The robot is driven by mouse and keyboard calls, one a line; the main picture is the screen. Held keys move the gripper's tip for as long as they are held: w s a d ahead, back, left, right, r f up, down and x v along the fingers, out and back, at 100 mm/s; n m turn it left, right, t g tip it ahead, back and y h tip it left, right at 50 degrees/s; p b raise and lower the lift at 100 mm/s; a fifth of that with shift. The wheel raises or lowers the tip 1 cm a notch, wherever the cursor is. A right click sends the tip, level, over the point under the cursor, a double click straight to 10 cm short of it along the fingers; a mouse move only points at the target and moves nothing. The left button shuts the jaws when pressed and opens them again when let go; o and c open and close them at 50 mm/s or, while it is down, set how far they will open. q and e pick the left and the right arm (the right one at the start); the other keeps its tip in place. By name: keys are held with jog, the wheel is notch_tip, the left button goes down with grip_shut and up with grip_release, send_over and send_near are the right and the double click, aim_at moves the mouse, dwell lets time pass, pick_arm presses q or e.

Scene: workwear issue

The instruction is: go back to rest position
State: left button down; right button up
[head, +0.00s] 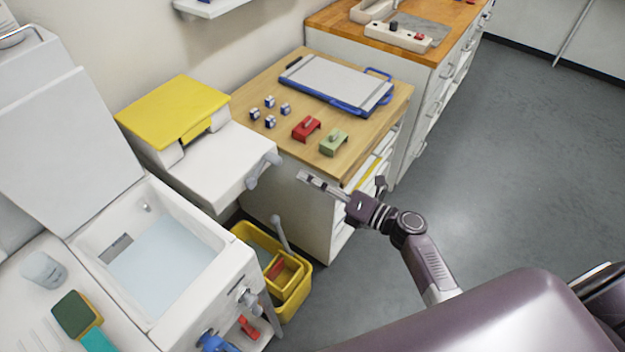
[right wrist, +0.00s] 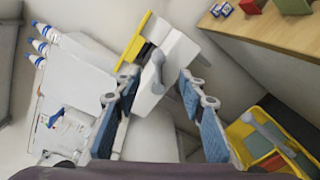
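My right gripper (head: 342,183) is in front of the wooden-topped cabinet's (head: 260,92) near right corner, its arm coming in from the lower right. In the right wrist view my right gripper (right wrist: 158,82) has its two blue-padded fingers spread wide apart with nothing between them. I see no contact between it and anything. My left gripper is in neither view.
On the cabinet are a red block (head: 306,128), a green block (head: 334,142), several small cubes and a blue-framed board (head: 338,84). A yellow bucket (head: 297,300) stands on the floor beside a white basin (head: 205,285). Grey floor (head: 510,150) is clear at right.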

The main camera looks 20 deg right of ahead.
dwell(0.3)
jog(key=s+f+n+g+h+b, duration=0.1)
jog(key=s+f+n+g+h, duration=0.15)
jog(key=s+f+n, duration=0.6)
jog(key=s+d+f+n+g+h, duration=0.1)
jog(key=s+f+n+g, duration=0.15)
jog(key=f, duration=1.15)
jog(key=s+f+n+g+h+b, duration=0.1)
jog(key=s+f+n+g+h, duration=0.15)
jog(key=s+f+n, duration=0.65)
jog(key=s+d+f+n+g+h, duration=0.1)
jog(key=s+f+n+g, duration=0.1)
jog(key=s+f+n, duration=0.4)
jog(key=s+d+f+n+g+h+b, duration=0.1)
jog(key=s+d+f+n+h, duration=0.1)
jog(key=s+f+n, duration=0.5)
jog(key=s+d+f+n+g+h, duration=0.1)
jog(key=s+f+n+g, duration=0.1)
jog(key=s+f+n, duration=0.4)
jog(key=s+n, duration=0.4)
jog(key=s, duration=0.5)
jog(key=shift+d+f+g+b, duration=0.35)
jog(key=shift+f, duration=0.05)
